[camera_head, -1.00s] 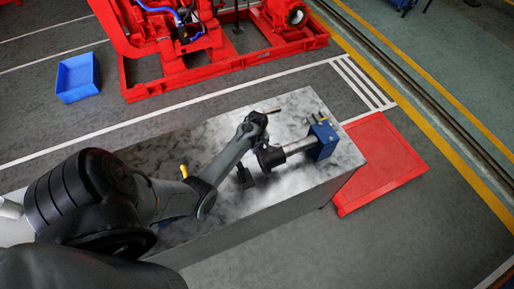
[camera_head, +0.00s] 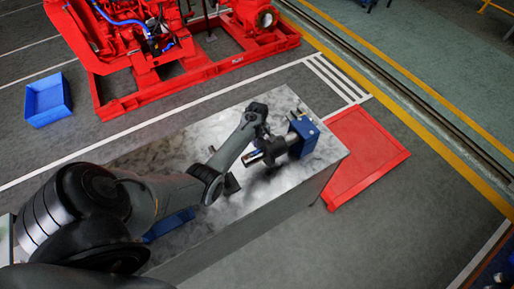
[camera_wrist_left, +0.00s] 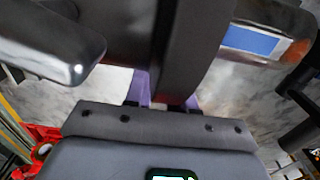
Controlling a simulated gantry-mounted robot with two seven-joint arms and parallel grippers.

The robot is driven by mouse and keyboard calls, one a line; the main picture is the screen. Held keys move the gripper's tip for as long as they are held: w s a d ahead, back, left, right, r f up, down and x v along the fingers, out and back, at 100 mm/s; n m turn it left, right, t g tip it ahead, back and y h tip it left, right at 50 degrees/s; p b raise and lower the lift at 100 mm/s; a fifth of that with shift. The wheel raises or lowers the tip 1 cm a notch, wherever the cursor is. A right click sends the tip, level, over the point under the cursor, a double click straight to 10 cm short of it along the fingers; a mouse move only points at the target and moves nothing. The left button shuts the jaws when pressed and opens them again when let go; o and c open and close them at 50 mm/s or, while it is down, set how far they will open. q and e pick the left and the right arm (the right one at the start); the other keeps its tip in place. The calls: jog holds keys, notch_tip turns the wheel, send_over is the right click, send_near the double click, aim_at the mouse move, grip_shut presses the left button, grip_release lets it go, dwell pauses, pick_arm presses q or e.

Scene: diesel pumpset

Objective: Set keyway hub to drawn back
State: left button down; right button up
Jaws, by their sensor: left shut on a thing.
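The dark keyway hub (camera_head: 273,151) sits around a silver shaft (camera_head: 252,157) that comes out of a blue block (camera_head: 303,135) on the workbench. The hub is close to the block, and the free shaft end shows at its left. My left gripper (camera_head: 266,140) is at the hub from above and shut on it; the fingers are small and partly hidden here. In the left wrist view, the dark hub (camera_wrist_left: 195,50) crosses the middle between the fingers, with the shaft and its blue patch (camera_wrist_left: 250,40) to the right. My right gripper is not in view.
A red tray (camera_head: 365,155) lies on the floor at the right. A red pumpset (camera_head: 150,50) and a blue bin (camera_head: 47,99) are behind.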

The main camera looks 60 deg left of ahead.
pick_arm(q)
jog(key=c, duration=1)
grip_release()
jog(key=shift+c, duration=0.2)
notch_tip(320, 180, up, 10)
jog(key=shift+f, duration=0.25)
jog(key=shift+r, duration=0.65)
